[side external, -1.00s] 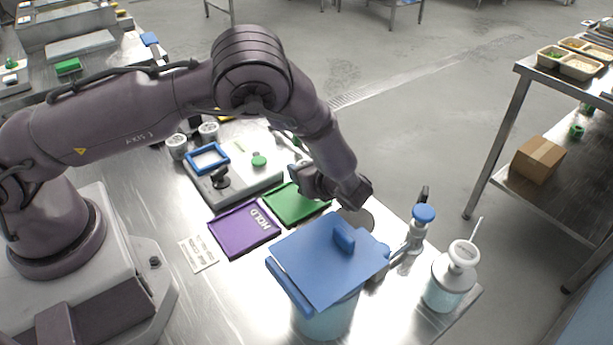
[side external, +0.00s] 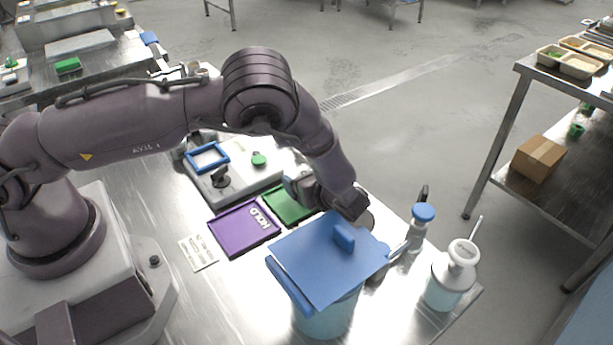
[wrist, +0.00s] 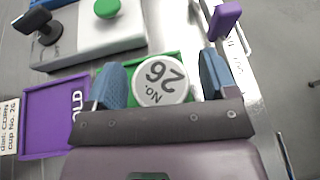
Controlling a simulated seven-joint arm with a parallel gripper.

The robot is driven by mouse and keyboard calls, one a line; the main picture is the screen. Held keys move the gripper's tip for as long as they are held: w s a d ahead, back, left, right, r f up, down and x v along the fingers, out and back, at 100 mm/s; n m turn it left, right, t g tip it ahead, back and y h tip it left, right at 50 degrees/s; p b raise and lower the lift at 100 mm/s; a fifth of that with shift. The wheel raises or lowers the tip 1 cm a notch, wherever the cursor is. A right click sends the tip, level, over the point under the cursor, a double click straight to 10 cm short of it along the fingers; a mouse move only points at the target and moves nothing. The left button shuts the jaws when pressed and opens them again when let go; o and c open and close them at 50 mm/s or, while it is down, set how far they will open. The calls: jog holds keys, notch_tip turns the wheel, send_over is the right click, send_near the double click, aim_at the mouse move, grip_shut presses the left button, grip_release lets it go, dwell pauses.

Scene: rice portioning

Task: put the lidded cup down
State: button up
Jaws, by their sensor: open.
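The lidded cup (wrist: 160,82) shows from above in the wrist view as a round pale lid printed "No. 26". It stands within the green tray (wrist: 184,62), whose edges show around it. My gripper (wrist: 161,80) is open, with one blue fingertip on each side of the cup; a gap shows on the right side, and contact on the left is unclear. In the side view the green tray (side external: 280,206) is partly covered by my gripper and wrist, and the cup is mostly hidden there.
The purple HOLD tray (side external: 243,229) lies beside the green one. A scale-like device (side external: 235,180) stands behind. A blue-lidded container (side external: 322,318), a blue-capped bottle (side external: 416,235) and a pump bottle (side external: 447,282) stand close in front and to the right.

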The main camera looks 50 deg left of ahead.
jog(key=v, duration=1.2)
jog(key=shift+d, duration=0.1)
jog(key=s+a+r+n+g+h, duration=0.1)
jog(key=s+a+r+n+h, duration=0.15)
jog(key=r, duration=0.35)
jog(key=s+a+r+n+h, duration=0.2)
jog(key=r+n+h, duration=0.15)
jog(key=r, duration=0.35)
jog(key=s+a+r+n+g+h, duration=0.1)
jog(key=s+a+r+n+h, duration=0.1)
jog(key=a+r+n, duration=0.3)
jog(key=s+r+n+t+h, duration=0.2)
jog(key=s+r+n+t, duration=0.1)
jog(key=s, duration=0.5)
jog(key=s+r+n+t+h, duration=0.2)
jog(key=s+r+n+h, duration=0.1)
jog(key=s+r+n, duration=0.2)
jog(key=shift+s+r+t, duration=0.4)
jog(key=shift+s+r, duration=0.4)
jog(key=shift+s, duration=0.55)
jog(key=shift+a, duration=0.1)
